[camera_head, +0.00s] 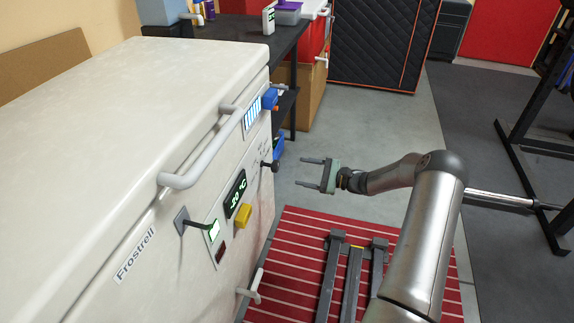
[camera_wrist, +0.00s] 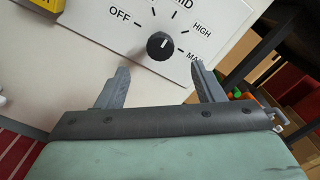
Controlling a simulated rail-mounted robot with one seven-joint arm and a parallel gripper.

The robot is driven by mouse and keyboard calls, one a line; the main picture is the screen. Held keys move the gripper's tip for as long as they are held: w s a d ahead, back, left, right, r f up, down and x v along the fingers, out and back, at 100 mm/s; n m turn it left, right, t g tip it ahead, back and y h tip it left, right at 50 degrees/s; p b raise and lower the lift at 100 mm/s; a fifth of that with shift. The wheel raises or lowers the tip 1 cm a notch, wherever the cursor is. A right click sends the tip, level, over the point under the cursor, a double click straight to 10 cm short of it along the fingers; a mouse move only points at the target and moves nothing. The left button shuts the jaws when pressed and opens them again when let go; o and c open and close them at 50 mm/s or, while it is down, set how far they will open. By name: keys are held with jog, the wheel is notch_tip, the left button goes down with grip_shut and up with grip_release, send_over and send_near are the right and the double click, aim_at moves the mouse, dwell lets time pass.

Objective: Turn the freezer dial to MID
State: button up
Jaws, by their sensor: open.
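The freezer (camera_head: 130,130) is a large white chest marked Frostrell. Its dial (camera_head: 272,166) is a black knob sticking out from the front face. In the wrist view the dial (camera_wrist: 160,46) sits on a white panel (camera_wrist: 115,25) lettered OFF, HIGH and MAX, with MID partly cut off at the top edge. A short white mark on the knob points roughly up in the picture, but its exact setting is hard to tell. My gripper (camera_head: 300,172) is open and empty, facing the dial with a gap between. Its two fingers (camera_wrist: 160,68) lie either side of the dial's line.
The freezer also carries a long handle (camera_head: 205,155), a -20 °C display (camera_head: 236,193), a yellow block (camera_head: 243,216), a blue part (camera_head: 270,100) and a lower white handle (camera_head: 251,287). A red striped mat (camera_head: 285,250) lies below. A black shelf (camera_head: 250,35) stands behind.

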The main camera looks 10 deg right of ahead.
jog(key=v, duration=0.4)
jog(key=shift+s+d+p, duration=0.2)
jog(key=shift+d+p, duration=0.15)
